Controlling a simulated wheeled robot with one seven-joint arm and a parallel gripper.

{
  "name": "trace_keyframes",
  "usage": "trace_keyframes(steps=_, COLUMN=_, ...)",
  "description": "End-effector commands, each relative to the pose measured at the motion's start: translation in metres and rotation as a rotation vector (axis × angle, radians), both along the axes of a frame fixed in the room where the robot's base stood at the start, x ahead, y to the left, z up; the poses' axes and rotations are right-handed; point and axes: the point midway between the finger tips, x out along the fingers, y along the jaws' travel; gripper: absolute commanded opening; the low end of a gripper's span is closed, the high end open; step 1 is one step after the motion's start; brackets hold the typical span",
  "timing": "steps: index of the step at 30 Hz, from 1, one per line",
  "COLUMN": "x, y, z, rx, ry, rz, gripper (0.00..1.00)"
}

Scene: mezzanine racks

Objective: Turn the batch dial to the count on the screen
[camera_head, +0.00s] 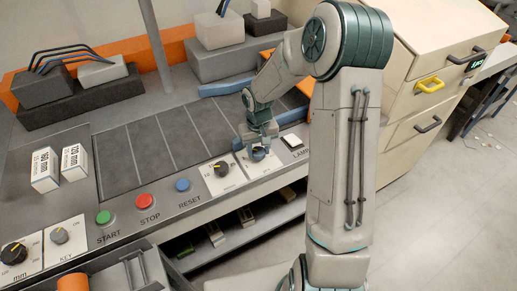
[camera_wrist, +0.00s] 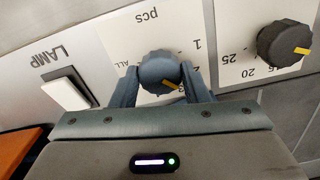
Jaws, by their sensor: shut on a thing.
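The batch dial (camera_wrist: 158,68) is a dark blue-grey knob with a yellow pointer mark. It sits on a white plate (camera_wrist: 150,38) marked "pcs", with "1" and "ALL" readable upside down in the wrist view. The pointer mark is toward the lower right there; the number it faces is hidden by my fingers. My gripper (camera_wrist: 160,82) is shut on the dial, one finger on each side. I see no readable count screen in either view.
A white LAMP switch (camera_head: 292,141) is on the other side. Green START (camera_head: 104,217), red STOP (camera_head: 145,202) and blue RESET (camera_head: 182,185) buttons line the panel. Two labelled white boxes (camera_head: 74,163) stand left.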

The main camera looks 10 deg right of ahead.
Motion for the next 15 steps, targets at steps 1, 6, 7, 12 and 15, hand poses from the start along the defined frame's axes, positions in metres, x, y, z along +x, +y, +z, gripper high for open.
trace_keyframes(steps=1, x=0.0008, y=0.0000, z=0.0009, rx=-0.001, ry=-0.003, rz=0.043, gripper=0.18)
trace_keyframes(steps=6, x=0.0009, y=0.0000, z=0.0012, rx=-0.001, ry=-0.003, rz=0.205, gripper=0.18)
trace_keyframes(steps=7, x=0.0009, y=0.0001, z=0.0013, rx=-0.001, ry=-0.003, rz=0.233, gripper=0.18)
trace_keyframes(steps=12, x=0.0011, y=0.0001, z=0.0017, rx=0.000, ry=-0.003, rz=0.395, gripper=0.18)
trace_keyframes(steps=15, x=0.0011, y=0.0001, z=0.0019, rx=0.000, ry=-0.004, rz=0.489, gripper=0.18)
